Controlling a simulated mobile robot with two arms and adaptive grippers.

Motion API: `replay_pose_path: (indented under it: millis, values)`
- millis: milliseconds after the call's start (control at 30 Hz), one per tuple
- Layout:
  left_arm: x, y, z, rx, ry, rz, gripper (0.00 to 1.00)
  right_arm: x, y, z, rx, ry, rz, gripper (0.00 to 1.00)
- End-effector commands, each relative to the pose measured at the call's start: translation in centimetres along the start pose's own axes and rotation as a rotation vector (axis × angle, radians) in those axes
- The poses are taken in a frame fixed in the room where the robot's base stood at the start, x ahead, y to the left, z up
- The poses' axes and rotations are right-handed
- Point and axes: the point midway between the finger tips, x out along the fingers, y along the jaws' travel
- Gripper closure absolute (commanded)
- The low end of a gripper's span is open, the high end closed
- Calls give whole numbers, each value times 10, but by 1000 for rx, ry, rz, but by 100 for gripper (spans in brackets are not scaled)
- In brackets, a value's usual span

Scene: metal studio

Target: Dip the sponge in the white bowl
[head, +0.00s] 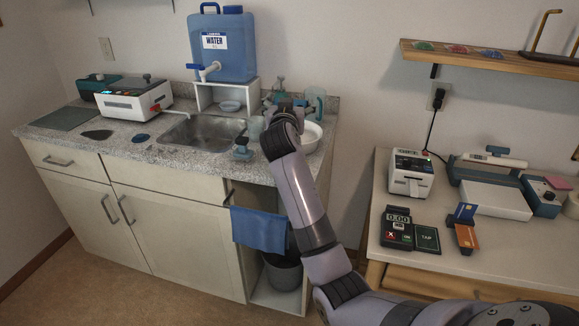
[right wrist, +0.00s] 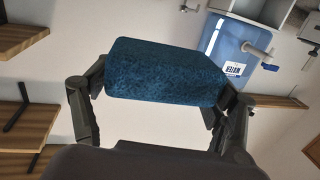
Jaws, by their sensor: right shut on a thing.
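The sponge (right wrist: 165,72) is a dark blue, rough-textured block in the right wrist view. My right gripper (right wrist: 160,88) is shut on it, with one finger at each end. In the head view my right gripper (head: 284,108) is over the right part of the counter, and my arm hides much of that spot. The white bowl (head: 313,137) stands on the counter just right of my right gripper, partly covered by my wrist. I cannot make out the sponge clearly in the head view. My left gripper is not in view.
A metal sink (head: 198,132) is left of my arm. A blue water jug (head: 223,45) stands on a white stand (head: 252,92) behind it. Clear cups (head: 315,100) stand near the gripper. A blue towel (head: 259,228) hangs below. A desk with devices (head: 380,262) is at right.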

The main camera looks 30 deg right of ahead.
Motion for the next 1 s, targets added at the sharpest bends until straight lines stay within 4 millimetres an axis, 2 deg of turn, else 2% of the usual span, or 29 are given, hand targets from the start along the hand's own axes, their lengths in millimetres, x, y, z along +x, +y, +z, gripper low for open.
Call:
replay_pose_path:
  millis: [100, 400, 500, 667, 900, 1000]
  values:
    - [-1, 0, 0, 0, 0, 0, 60, 2, 0, 35, -8, -7, 0, 36]
    - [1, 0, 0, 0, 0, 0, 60, 5, 1, 112, -6, -4, 0, 37]
    - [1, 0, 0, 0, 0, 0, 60, 6, 0, 129, -5, -3, -1, 37]
    - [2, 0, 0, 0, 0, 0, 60, 7, 0, 141, -2, -1, 0, 37]
    - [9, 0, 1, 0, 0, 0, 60, 8, 0, 175, -3, -3, 0, 37]
    - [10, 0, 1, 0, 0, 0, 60, 9, 0, 178, -2, 0, -1, 37]
